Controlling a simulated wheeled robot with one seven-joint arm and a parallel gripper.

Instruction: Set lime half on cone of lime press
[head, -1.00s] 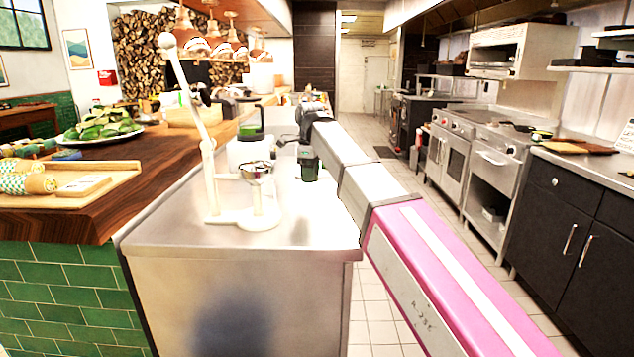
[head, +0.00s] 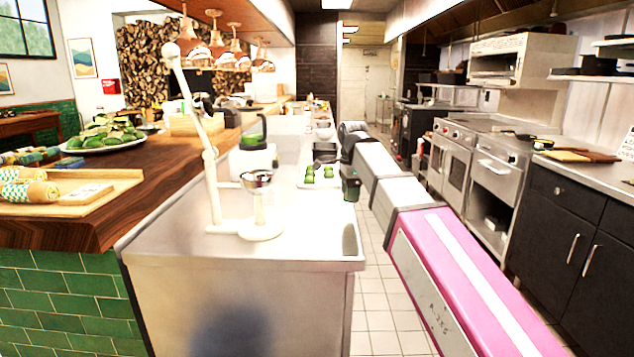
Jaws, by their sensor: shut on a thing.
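The lime press (head: 259,212) stands on the steel counter, a white stand with a round base, a metal cup on top and a long raised lever. My gripper (head: 350,190) points down over the counter's right edge, to the right of the press and apart from it. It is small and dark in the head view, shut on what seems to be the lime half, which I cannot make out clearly. Several green limes or lime halves lie on a white tray (head: 308,185) behind and left of my gripper. The press's cone is not clearly visible.
The steel counter (head: 310,240) is clear in front of the tray. A wooden counter (head: 160,190) at left holds a board (head: 90,195) and a plate of greens. An aisle lies right.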

